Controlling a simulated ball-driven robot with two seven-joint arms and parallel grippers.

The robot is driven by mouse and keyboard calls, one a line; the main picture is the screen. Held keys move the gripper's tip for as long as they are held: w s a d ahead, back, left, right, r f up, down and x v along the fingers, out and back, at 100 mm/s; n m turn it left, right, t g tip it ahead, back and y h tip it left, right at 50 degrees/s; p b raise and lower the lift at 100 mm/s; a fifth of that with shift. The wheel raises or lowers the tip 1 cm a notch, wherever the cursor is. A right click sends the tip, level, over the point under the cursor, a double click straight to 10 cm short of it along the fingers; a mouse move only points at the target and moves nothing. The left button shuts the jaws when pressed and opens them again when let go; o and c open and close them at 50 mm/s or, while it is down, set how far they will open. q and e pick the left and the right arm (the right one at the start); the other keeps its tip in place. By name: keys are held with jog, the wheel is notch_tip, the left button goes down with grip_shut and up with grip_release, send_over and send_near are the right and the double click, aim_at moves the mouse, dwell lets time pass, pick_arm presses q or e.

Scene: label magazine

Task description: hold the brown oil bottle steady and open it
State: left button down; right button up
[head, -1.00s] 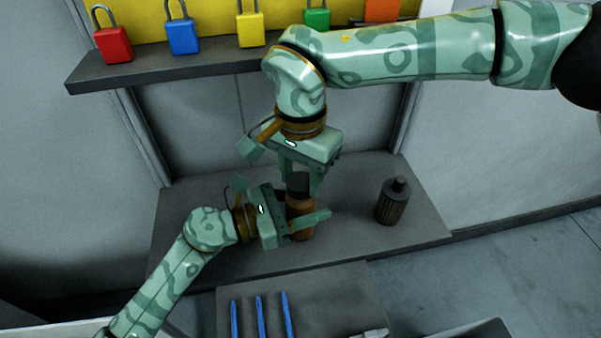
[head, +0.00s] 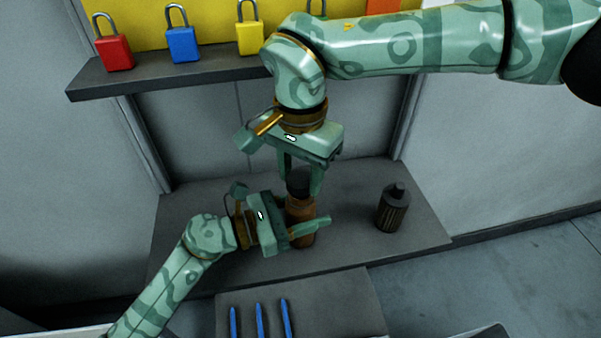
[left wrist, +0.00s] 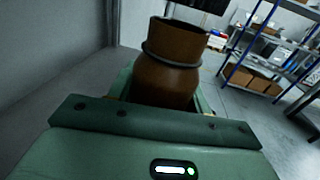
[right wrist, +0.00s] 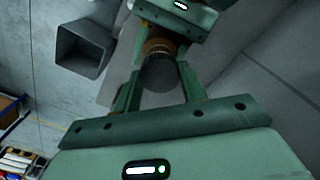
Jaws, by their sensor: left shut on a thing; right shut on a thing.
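The brown oil bottle (head: 301,212) stands upright on the grey bench. My left gripper (head: 305,232) is shut around its body from the left; the brown shoulder and ringed neck (left wrist: 178,45) show in the left wrist view. My right gripper (head: 300,186) points down from above, shut on the dark cap (head: 298,181). The ribbed cap (right wrist: 160,73) shows between its fingers in the right wrist view. In the left wrist view the neck's rim shows bare, with a dark shape above it and apparently apart. The bottle's lower body is partly hidden by my left fingers.
A dark ribbed bottle (head: 393,210) stands to the right on the bench (head: 350,190). Padlocks sit on a ledge (head: 160,75) behind, partly hidden by my right arm. Blue pens (head: 259,320) lie on a grey surface in front.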

aim_at(301, 179)
jog(key=shift+r, duration=0.1)
jog(key=shift+r, duration=1.95)
pick_arm(q)
jog(key=c, duration=0.6)
grip_release()
jog(key=shift+o, duration=0.2)
jog(key=shift+a, duration=0.1)
